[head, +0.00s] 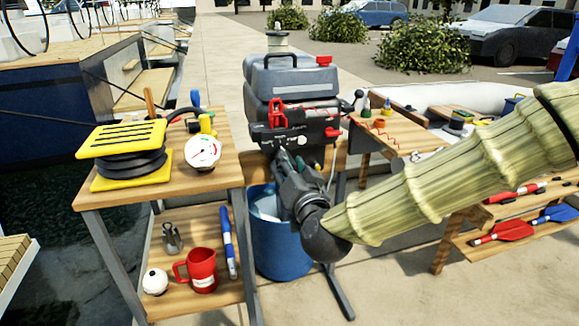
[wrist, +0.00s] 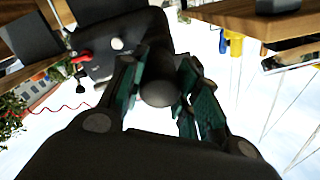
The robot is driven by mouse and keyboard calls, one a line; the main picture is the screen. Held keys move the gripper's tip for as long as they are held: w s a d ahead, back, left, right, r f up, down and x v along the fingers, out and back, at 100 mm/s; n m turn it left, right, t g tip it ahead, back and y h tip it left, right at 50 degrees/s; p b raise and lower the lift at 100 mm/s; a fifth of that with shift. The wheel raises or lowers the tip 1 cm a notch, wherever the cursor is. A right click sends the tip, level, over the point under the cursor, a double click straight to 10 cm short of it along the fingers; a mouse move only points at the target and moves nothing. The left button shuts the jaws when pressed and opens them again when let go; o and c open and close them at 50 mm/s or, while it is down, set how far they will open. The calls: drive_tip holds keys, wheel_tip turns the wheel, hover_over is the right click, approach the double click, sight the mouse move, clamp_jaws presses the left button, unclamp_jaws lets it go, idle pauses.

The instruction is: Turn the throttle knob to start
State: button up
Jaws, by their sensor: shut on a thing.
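The outboard motor (head: 292,80) stands upright with a dark grey cowl and a black front panel (head: 318,132) bearing red parts and a white round button (head: 302,141). My gripper (head: 290,162) is in front of the panel's lower part, hiding what it holds from the head view. In the wrist view, my gripper (wrist: 164,98) has its green-padded fingers on either side of a dark round throttle knob (wrist: 160,82), shut on it. No marking on the knob can be read. The panel's white button (wrist: 117,44) also shows there.
A blue bucket (head: 275,245) stands below the motor.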

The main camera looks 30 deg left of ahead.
drive_tip(key=o, duration=1.1)
drive_tip(key=shift+a, duration=0.1)
drive_tip(key=shift+c, duration=0.2)
drive_tip(key=v, duration=1.2)
drive_tip(key=shift+f, duration=0.1)
